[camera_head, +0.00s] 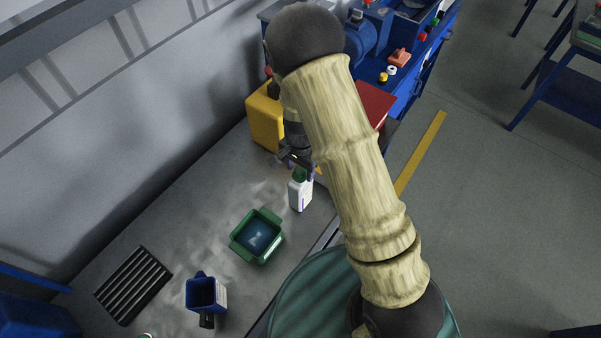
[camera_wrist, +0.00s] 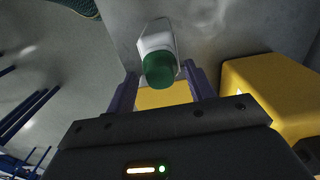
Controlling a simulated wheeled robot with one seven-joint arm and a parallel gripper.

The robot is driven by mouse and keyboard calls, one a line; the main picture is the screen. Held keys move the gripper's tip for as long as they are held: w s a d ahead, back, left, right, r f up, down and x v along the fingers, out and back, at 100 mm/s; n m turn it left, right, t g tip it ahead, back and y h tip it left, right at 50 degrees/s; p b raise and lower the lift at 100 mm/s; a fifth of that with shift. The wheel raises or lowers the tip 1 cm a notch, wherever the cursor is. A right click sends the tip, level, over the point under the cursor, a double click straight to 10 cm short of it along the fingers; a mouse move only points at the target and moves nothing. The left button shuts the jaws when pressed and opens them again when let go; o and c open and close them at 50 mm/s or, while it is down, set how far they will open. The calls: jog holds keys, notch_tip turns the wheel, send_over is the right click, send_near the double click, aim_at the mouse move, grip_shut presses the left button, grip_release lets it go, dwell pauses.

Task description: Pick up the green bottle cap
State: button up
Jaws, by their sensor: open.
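The green bottle cap (camera_head: 300,174) sits on top of a white bottle (camera_head: 300,195), which stands upright on the grey bench. In the wrist view the cap (camera_wrist: 159,70) is seen from its top, with the white bottle body (camera_wrist: 158,39) behind it. My gripper (camera_head: 297,163) is open and right at the cap, partly overlapping it in the head view. In the wrist view my fingertips (camera_wrist: 160,78) lie left and right of the cap, with a gap on each side. I cannot tell whether the tips reach past the cap's edge.
A yellow box (camera_head: 263,117) stands close behind my gripper and also fills the right of the wrist view (camera_wrist: 268,95). A green bin (camera_head: 243,252), a blue container (camera_head: 203,292) and a black slotted grate (camera_head: 133,285) are on the bench.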

aim_at(300, 170)
jog(key=shift+c, duration=0.4)
jog(key=c, duration=1)
notch_tip(300, 170, up, 10)
jog(key=shift+r+b, duration=0.1)
jog(key=shift+b, duration=0.9)
